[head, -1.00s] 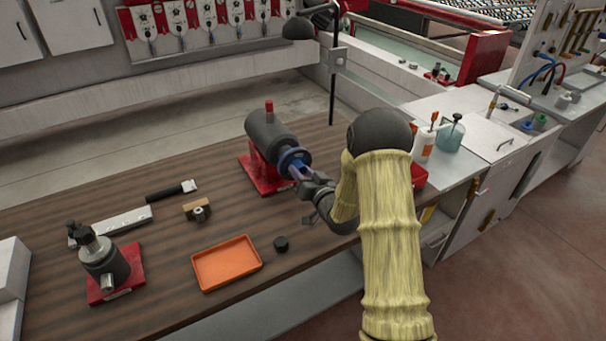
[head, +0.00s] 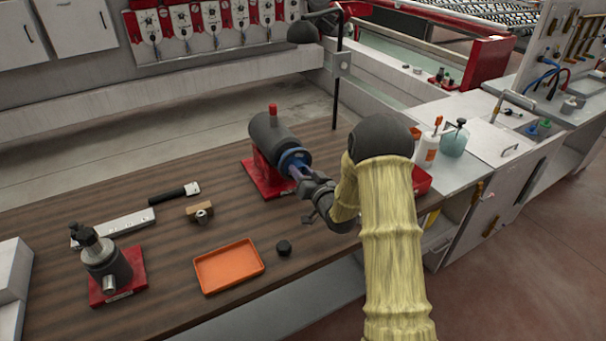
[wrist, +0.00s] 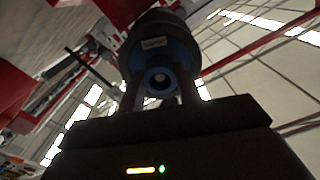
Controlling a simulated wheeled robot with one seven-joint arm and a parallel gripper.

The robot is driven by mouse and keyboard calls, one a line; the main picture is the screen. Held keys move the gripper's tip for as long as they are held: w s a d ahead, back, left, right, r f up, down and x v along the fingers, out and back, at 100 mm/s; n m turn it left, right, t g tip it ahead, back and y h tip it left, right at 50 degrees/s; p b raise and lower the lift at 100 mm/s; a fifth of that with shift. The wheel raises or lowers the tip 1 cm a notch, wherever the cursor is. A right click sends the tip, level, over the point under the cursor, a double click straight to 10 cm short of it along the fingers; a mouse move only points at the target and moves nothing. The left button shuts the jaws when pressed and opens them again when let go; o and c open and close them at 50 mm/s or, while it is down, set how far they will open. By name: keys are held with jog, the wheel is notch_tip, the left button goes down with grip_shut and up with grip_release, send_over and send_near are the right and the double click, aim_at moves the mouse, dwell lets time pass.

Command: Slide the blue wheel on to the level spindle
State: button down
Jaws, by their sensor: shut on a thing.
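The blue wheel (head: 294,158) is at the front end of the grey level spindle unit (head: 268,132), which lies on a red base with a red knob on top. My gripper (head: 301,175) is shut on the wheel's hub side, its fingers pointing at the unit. In the wrist view the wheel (wrist: 180,52) is straight ahead between the two fingers (wrist: 160,92), with a pale round spot at its hub centre. The dark housing shows right behind it. The spindle shaft is hidden by the wheel, so I cannot tell how far on the wheel sits.
A second grey unit (head: 106,265) on a red base stands upright at the left. An orange tray (head: 228,266), a black round cap (head: 284,247) and a small wooden block piece (head: 199,209) lie on the bench. A lamp post (head: 336,90) rises behind the spindle unit.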

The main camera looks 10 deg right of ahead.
jog(key=shift+b+x, duration=0.35)
jog(key=shift+x, duration=1.05)
jog(key=c, duration=0.9)
grip_release()
jog(key=shift+r, duration=0.1)
jog(key=shift+s, duration=0.15)
jog(key=shift+s+d, duration=0.15)
jog(key=shift+s, duration=0.1)
jog(key=b+v, duration=0.5)
jog(key=v, duration=1.1)
jog(key=shift+s, duration=0.3)
